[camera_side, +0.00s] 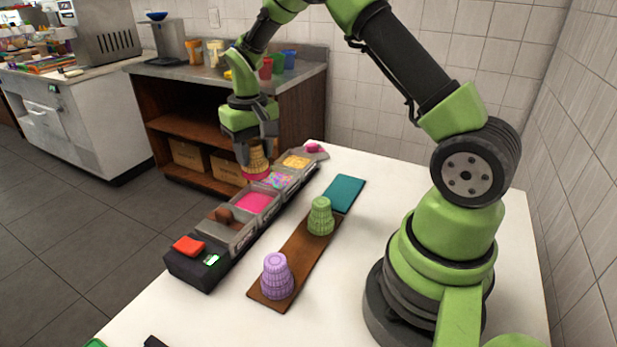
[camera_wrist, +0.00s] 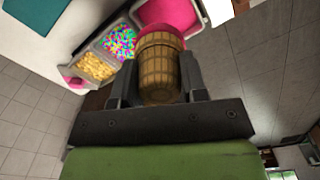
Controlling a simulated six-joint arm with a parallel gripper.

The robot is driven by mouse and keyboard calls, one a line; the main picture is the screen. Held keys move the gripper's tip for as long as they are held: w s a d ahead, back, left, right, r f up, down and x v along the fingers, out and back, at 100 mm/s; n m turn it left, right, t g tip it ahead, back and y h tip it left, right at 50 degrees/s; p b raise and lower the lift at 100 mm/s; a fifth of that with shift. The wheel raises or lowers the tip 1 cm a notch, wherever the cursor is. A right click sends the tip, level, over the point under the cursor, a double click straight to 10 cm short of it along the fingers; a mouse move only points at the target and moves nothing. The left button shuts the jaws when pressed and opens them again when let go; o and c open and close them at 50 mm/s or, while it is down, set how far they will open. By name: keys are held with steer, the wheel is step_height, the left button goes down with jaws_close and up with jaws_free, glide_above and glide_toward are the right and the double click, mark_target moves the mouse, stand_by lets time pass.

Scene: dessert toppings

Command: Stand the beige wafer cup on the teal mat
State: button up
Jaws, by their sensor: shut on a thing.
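My gripper (camera_side: 252,150) is shut on the beige wafer cup (camera_side: 258,160) and holds it above the row of topping bins. The cup looks upside down, with its wide rim low, and a pink band shows around that rim. In the wrist view, the cup (camera_wrist: 160,75) sits between the two fingers of my gripper (camera_wrist: 160,85), with the pink end pointing away. The teal mat (camera_side: 345,193) lies bare on the white table at the back. It also shows in the top left corner of the wrist view (camera_wrist: 35,12).
The topping bins hold pink topping (camera_side: 254,203), coloured sprinkles (camera_side: 279,181) and yellow pieces (camera_side: 296,162). A brown board (camera_side: 303,260) beside them carries green cups (camera_side: 320,216) and purple cups (camera_side: 277,276), close to the mat. The white table (camera_side: 345,260) is clear right of the board.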

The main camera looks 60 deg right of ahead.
steer(key=s+d, duration=1.3)
steer(key=d, duration=0.1)
steer(key=shift+n, duration=0.5)
steer(key=f, duration=0.4)
steer(key=shift+s+d+f, duration=0.2)
steer(key=shift+f, duration=2.5)
steer(key=shift+f, duration=0.15)
steer(key=o, duration=0.7)
steer(key=shift+o, duration=0.2)
